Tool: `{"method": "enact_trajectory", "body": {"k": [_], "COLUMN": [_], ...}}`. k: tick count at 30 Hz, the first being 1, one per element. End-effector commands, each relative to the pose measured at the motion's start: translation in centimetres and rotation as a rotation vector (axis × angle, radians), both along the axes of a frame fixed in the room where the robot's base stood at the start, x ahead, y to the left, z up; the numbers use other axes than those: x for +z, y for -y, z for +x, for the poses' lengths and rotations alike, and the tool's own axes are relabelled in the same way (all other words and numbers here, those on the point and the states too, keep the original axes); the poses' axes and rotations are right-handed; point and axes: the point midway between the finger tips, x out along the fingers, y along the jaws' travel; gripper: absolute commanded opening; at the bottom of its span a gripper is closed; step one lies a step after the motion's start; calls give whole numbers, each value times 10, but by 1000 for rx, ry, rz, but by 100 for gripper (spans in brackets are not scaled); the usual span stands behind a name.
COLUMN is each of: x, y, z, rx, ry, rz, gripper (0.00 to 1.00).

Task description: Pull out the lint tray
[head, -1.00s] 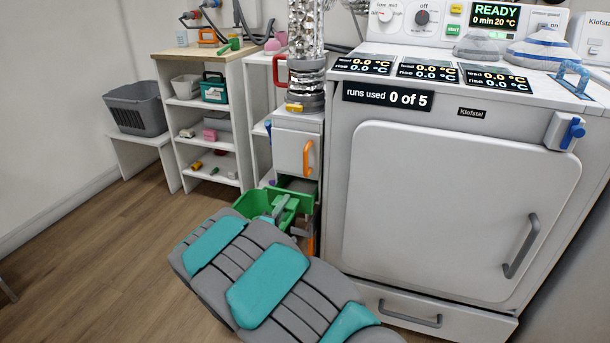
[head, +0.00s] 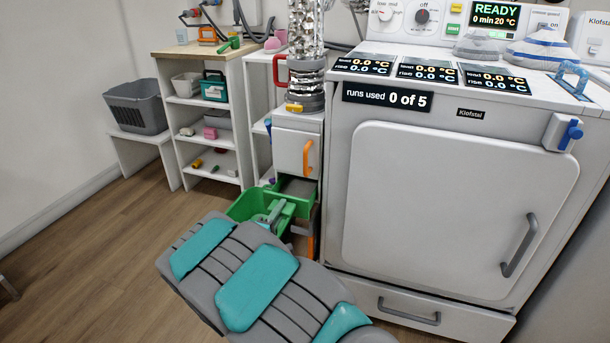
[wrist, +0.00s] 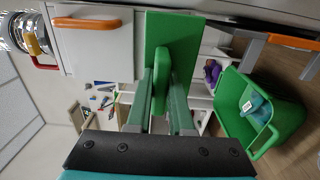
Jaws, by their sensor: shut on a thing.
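The lint tray (head: 299,187) is partly slid out of the white cabinet left of the dryer, its grey top surface showing below the small door. Its green front panel (wrist: 171,40) and upright green handle (wrist: 160,78) fill the middle of the wrist view. My gripper (wrist: 163,90) is shut on the handle, one finger on each side. In the head view my gripper (head: 274,212) is small and partly hidden behind my arm. How far the tray's rear still sits inside the cabinet is hidden.
A green bin (wrist: 286,122) with a teal item in it stands close beside the tray; it also shows in the head view (head: 240,207). The small door with an orange handle (head: 308,157) is above. The dryer (head: 450,210) stands right. Floor at left is clear.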

Motion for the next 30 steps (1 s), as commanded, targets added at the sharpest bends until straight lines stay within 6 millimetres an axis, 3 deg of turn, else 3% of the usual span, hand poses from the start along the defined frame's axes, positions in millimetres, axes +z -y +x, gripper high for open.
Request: {"method": "enact_trajectory", "body": {"k": [30], "x": [1], "y": [-19], "z": [-52], "rx": [1], "ry": [0], "rz": [0], "gripper": [0]}}
